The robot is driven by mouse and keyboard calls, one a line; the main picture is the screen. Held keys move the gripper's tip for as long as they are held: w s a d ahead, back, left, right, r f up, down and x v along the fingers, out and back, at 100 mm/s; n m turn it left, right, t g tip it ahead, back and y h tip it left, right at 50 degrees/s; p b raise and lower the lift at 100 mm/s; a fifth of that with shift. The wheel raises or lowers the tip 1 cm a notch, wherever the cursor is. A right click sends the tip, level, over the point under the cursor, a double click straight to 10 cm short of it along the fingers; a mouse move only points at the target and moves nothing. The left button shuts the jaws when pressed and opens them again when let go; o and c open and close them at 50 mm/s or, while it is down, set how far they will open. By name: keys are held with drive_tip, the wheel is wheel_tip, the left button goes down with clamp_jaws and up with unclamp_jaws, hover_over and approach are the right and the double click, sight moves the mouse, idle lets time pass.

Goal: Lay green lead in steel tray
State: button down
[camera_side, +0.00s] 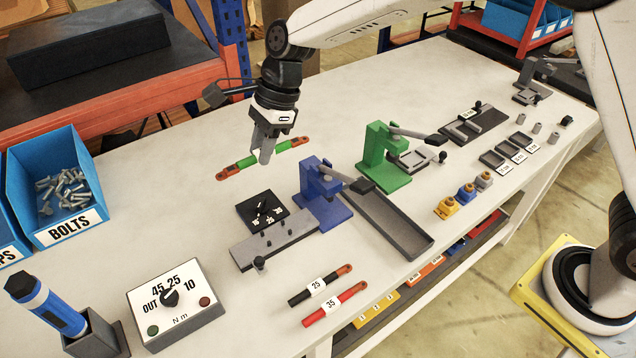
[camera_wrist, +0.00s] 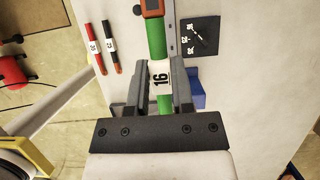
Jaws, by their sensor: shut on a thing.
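The green lead (camera_side: 247,162) has orange-red ends and a white label. My gripper (camera_side: 265,152) is shut on its middle, behind the blue press on the worktop. In the wrist view my gripper's fingers (camera_wrist: 160,65) sit either side of the label "16", and the green lead (camera_wrist: 156,38) runs up the picture between them. I cannot tell its exact height above the worktop. A long, shallow grey tray (camera_side: 427,247), which looks like the steel one, lies right of the blue press and appears empty.
A black dial plate (camera_side: 262,210) and grey plate (camera_side: 275,240) lie nearby. Black (camera_side: 318,288) and red (camera_side: 335,303) leads lie in front. The worktop's left-middle is clear.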

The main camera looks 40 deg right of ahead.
drive_tip(key=s+d+n+g, duration=0.1)
drive_tip(key=s+d+n, duration=0.1)
drive_tip(key=s+d, duration=0.1)
drive_tip(key=s+d+n+g, duration=0.1)
drive_tip(key=s+d+n, duration=0.2)
drive_tip(key=d, duration=0.3)
drive_tip(key=s+d+n+g+h, duration=0.1)
drive_tip(key=s+d+n, duration=0.2)
drive_tip(key=d, duration=0.1)
drive_tip(key=shift+d+r, duration=0.2)
drive_tip(key=shift+r, duration=0.15)
drive_tip(key=s+d+n+g+h, duration=0.2)
drive_tip(key=s+d+n+h, duration=0.1)
drive_tip(key=s+d+n, duration=0.95)
wheel_tip(320, 180, down, 11)
drive_tip(key=s+a+m, duration=0.1)
drive_tip(key=m, duration=0.1)
drive_tip(key=shift+s+a+f+t, duration=0.15)
drive_tip(key=shift+s+t, duration=0.15)
drive_tip(key=shift+s, duration=0.1)
drive_tip(key=shift+m, duration=0.25)
